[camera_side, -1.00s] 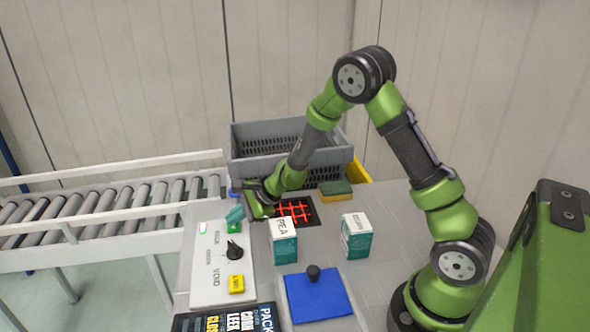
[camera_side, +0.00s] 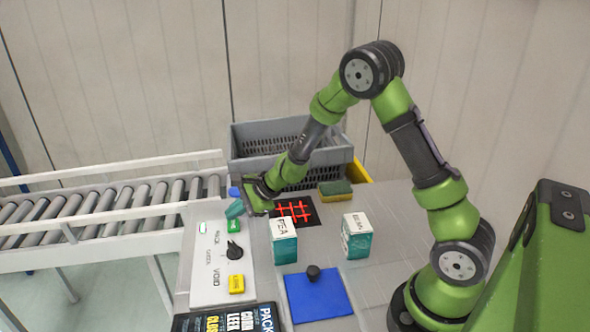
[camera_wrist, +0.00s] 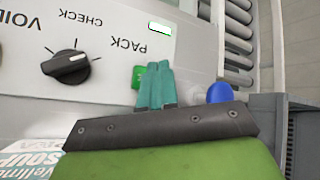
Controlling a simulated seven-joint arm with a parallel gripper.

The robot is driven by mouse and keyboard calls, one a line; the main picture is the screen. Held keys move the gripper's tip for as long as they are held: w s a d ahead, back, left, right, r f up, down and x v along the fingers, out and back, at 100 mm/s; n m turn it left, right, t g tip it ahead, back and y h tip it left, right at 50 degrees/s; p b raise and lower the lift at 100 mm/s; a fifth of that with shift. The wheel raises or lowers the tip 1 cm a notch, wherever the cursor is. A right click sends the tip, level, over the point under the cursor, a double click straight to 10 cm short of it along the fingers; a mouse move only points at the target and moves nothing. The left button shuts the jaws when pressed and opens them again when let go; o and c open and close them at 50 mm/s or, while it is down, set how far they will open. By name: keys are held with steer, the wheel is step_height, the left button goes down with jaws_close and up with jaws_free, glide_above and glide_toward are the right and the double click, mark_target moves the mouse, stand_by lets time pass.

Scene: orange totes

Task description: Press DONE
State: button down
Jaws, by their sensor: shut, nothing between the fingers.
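The white control panel (camera_side: 208,265) carries a green button (camera_side: 234,226) at its far right corner; its lettering is too small to read. The button also shows in the wrist view (camera_wrist: 138,74), partly hidden by my fingers. My gripper (camera_side: 234,209) is shut and empty, its teal fingertips just above and beside the green button. The fingertips (camera_wrist: 157,66) overlap the button's edge in the wrist view; I cannot tell if they touch it. The black knob (camera_wrist: 66,67) has its white mark towards PACK. A small lit indicator (camera_wrist: 160,28) is nearby.
A yellow button (camera_side: 236,284) sits at the panel's near end. PEA (camera_side: 285,248) and second (camera_side: 357,243) cartons stand to the right. A blue pad (camera_side: 325,300) with a black knob, a grey crate (camera_side: 250,140), a sponge (camera_side: 335,188) and a roller conveyor (camera_side: 100,210) surround.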

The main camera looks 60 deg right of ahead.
mark_target(237, 226)
steer(key=shift+r, duration=2.5)
steer(key=shift+s+a+f, duration=0.15)
steer(key=shift+s+a, duration=0.05)
steer(key=s+r+n, duration=0.5)
steer(key=s+n, duration=0.1)
steer(key=s, duration=0.2)
steer(key=s+a+r+n+h, duration=0.1)
steer(key=s+r+n, duration=0.4)
steer(key=s, duration=0.4)
steer(key=s+a+r+n+g+h, duration=0.1)
steer(key=s+r+n, duration=0.5)
steer(key=s, duration=0.3)
steer(key=shift+a+n, duration=0.25)
steer(key=shift+n, duration=0.05)
